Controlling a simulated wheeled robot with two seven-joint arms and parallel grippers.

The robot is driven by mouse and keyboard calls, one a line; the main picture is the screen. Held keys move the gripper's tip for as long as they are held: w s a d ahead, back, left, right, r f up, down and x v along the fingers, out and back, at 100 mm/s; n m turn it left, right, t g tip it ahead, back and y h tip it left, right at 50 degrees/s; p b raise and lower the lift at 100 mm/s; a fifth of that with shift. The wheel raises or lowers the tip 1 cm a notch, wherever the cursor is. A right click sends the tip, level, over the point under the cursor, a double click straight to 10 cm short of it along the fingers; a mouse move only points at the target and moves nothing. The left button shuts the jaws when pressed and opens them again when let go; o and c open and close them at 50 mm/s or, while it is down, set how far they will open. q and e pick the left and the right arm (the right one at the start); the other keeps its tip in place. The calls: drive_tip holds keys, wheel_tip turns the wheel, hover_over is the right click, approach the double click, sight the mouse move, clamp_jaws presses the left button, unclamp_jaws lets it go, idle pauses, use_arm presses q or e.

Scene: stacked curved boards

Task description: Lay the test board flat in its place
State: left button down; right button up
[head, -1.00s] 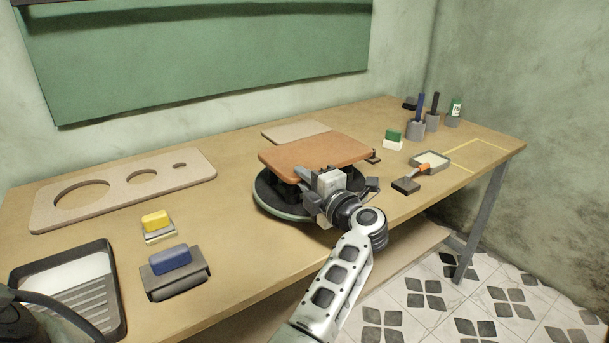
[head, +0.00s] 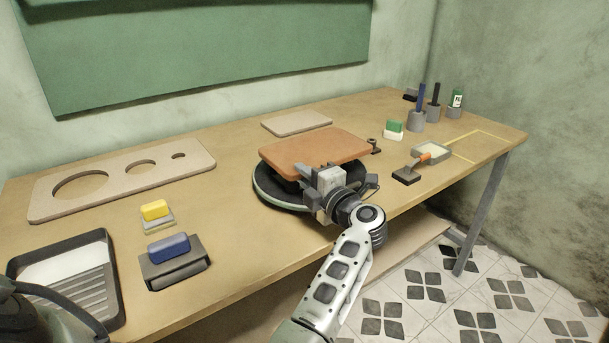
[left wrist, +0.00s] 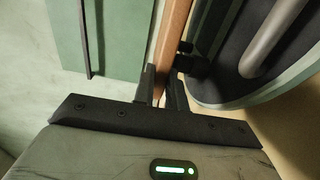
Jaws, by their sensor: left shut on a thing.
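A reddish-brown board (head: 315,150) with rounded corners lies roughly level over a round dark turntable (head: 265,195) in the middle of the bench. My left gripper (head: 306,177) is shut on the board's near edge. In the left wrist view, the board's edge (left wrist: 174,40) stands between the two fingertips (left wrist: 163,88), with the turntable (left wrist: 230,55) beside it. Whether the board touches the turntable's support is hidden by the board and gripper. My right gripper is not in view.
A pale flat board (head: 297,123) lies behind the turntable. A template with holes (head: 110,187), a ribbed tray (head: 95,290), and blue (head: 168,247) and yellow (head: 154,210) blocks are at left.

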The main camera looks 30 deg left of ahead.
use_arm(q)
drive_tip(key=shift+f+b, duration=0.45)
drive_tip(key=shift+f, duration=0.1)
idle(0.7)
drive_tip(key=c, duration=1.5)
unclamp_jaws()
drive_tip(key=shift+f, duration=0.2)
drive_tip(key=shift+d, duration=0.1)
